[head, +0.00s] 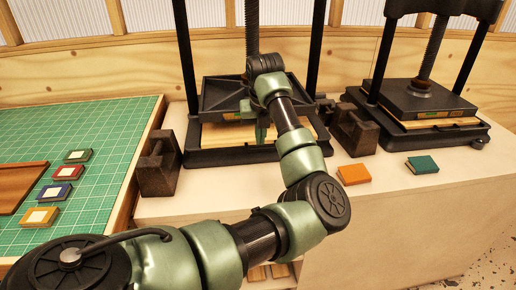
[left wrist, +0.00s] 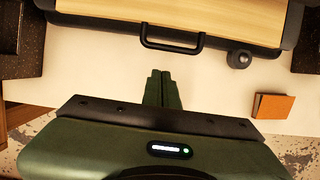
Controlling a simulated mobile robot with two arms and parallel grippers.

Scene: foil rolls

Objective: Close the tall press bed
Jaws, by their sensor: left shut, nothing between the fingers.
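The tall press (head: 182,58) stands in the middle of the head view, with a black platen above its bed. Its bed (head: 215,135) carries a pale wooden board over a black base. In the left wrist view the bed's front edge shows with a black bar handle (left wrist: 172,48) and a round knob (left wrist: 239,59) to its right. My left gripper (left wrist: 161,73) is shut and empty, its fingertips just in front of the handle and apart from it in the picture. In the head view my left gripper (head: 262,131) and wrist hide part of the platen and bed. My right gripper is not in view.
A shorter press (head: 415,100) stands at right. Dark heavy blocks (head: 157,166) and (head: 357,132) flank the tall press. An orange book (head: 353,174) and a teal book (head: 422,164) lie on the pale top. A green mat (head: 110,120) with several small books lies left.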

